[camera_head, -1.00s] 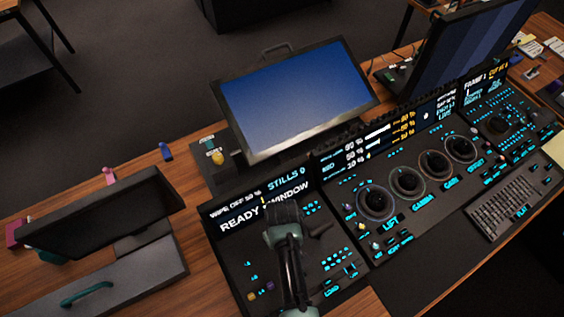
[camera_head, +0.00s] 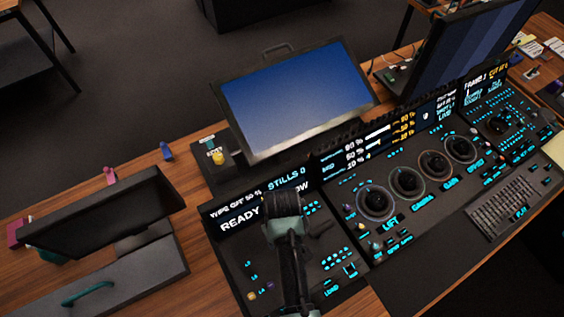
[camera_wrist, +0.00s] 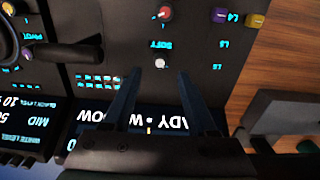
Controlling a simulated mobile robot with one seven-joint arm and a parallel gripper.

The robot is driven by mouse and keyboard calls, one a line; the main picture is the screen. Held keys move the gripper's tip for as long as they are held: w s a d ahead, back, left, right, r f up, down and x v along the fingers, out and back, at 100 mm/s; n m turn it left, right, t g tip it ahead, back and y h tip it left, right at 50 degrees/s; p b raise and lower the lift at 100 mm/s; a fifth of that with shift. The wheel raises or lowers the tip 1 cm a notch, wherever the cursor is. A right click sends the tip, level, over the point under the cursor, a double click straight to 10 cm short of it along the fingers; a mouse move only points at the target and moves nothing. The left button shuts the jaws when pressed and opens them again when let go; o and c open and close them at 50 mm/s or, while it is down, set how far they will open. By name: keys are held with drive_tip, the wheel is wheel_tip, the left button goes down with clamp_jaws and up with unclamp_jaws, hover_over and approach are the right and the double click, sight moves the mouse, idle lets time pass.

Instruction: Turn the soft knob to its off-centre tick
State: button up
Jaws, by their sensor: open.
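In the wrist view, a small pale knob (camera_wrist: 160,62) stands on the dark panel (camera_wrist: 215,65), right beside the glowing SOFT label (camera_wrist: 158,47), so I take it as the soft knob. My gripper (camera_wrist: 157,76) is open, with one dark finger on each side of the line to this knob. The knob shows between and just beyond the fingertips; I cannot tell how high the tips are above it. No tick is clear enough to read. In the head view my gripper (camera_head: 284,203) is over the left panel section, and my arm hides the knob.
A red-topped knob (camera_wrist: 165,13) stands beyond the SOFT label. Purple (camera_wrist: 219,15) and yellow (camera_wrist: 255,20) buttons sit to the right. A large dark dial (camera_wrist: 8,40) is at the left edge. In the head view, a tilted monitor (camera_head: 295,100) rises behind the panel.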

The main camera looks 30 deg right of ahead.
wheel_tip(320, 180, up, 8)
drive_tip(key=shift+f, duration=0.15)
idle(0.6)
